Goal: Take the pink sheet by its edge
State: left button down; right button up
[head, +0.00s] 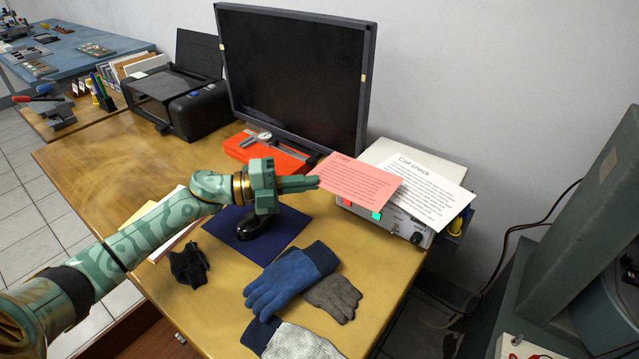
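The pink sheet (362,182) carries printed text and lies on top of a white instrument box (375,215) at the right of the desk. Its left part sticks out past the box. My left gripper (314,183) is at the sheet's left edge, near the front left corner. Its green fingers are close together and their tips meet the edge in the picture. I cannot tell whether they pinch the sheet or stop just beside it. My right gripper is not in view.
A white "Coil check" sheet (425,192) lies beside the pink one on the box. A monitor (295,75) and an orange case (268,153) with a caliper stand behind the gripper. Blue gloves (288,282), grey gloves and a dark blue mat (275,232) lie in front.

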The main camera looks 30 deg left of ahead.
pick_arm(q)
jog(key=s+a+r+p, duration=0.2)
jog(key=s+a+r, duration=0.1)
jog(key=s+a, duration=0.3)
jog(key=shift+a+r, duration=0.3)
jog(key=shift+a, duration=0.7)
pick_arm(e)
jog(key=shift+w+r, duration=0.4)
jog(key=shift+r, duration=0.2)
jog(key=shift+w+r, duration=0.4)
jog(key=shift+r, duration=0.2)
